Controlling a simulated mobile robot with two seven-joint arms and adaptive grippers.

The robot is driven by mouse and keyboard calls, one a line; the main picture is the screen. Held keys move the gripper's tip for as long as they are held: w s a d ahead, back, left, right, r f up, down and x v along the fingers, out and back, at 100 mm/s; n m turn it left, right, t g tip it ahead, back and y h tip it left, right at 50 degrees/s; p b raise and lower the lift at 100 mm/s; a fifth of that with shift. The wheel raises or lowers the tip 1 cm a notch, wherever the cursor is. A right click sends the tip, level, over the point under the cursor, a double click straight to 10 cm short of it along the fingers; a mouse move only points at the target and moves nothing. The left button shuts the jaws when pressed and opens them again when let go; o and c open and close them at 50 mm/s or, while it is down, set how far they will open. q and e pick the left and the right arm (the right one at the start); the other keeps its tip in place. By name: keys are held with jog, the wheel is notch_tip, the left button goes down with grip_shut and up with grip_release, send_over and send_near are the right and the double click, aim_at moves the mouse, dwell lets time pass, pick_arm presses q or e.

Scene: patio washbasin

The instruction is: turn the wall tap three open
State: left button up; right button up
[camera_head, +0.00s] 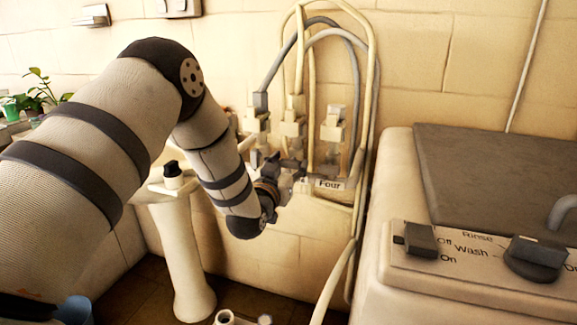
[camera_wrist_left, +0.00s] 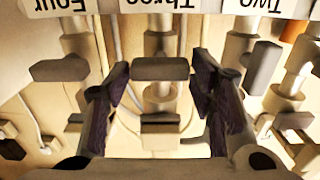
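In the left wrist view, which is upside down, the tap under the label "Three" (camera_wrist_left: 160,4) has a dark bar handle (camera_wrist_left: 160,69) lying crosswise in the picture. My left gripper (camera_wrist_left: 160,75) is open, with one dark finger on each side of that handle. Small gaps show between handle and fingers, so I see no grip on it. In the head view my left gripper (camera_head: 287,172) is at the wall taps, beside the label "Four" (camera_head: 330,184), and hides most of tap three. My right gripper is not in view.
Neighbouring handles of tap four (camera_wrist_left: 60,69) and tap two (camera_wrist_left: 262,70) sit close outside the fingers. Hoses (camera_head: 352,75) loop above the taps. A washing machine (camera_head: 400,200) stands at right, a white basin pedestal (camera_head: 180,250) at left.

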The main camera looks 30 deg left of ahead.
pick_arm(q)
jog(key=c, duration=0.6)
jog(key=shift+o, duration=0.2)
jog(key=n+p, duration=0.1)
jog(key=n, duration=0.2)
jog(key=shift+s+a+r+n, duration=0.1)
jog(key=shift+n, duration=0.3)
jog(key=n, duration=0.3)
jog(key=shift+n, duration=0.3)
jog(key=n, duration=0.5)
jog(key=shift+a+f, duration=0.1)
jog(key=shift+f, duration=0.25)
jog(key=n, duration=0.5)
jog(key=shift+f+n, duration=0.1)
jog(key=shift+n, duration=0.2)
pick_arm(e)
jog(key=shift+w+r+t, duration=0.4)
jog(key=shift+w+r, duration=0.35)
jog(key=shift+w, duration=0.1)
pick_arm(q)
jog(key=o, duration=1.2)
jog(key=shift+c, duration=0.2)
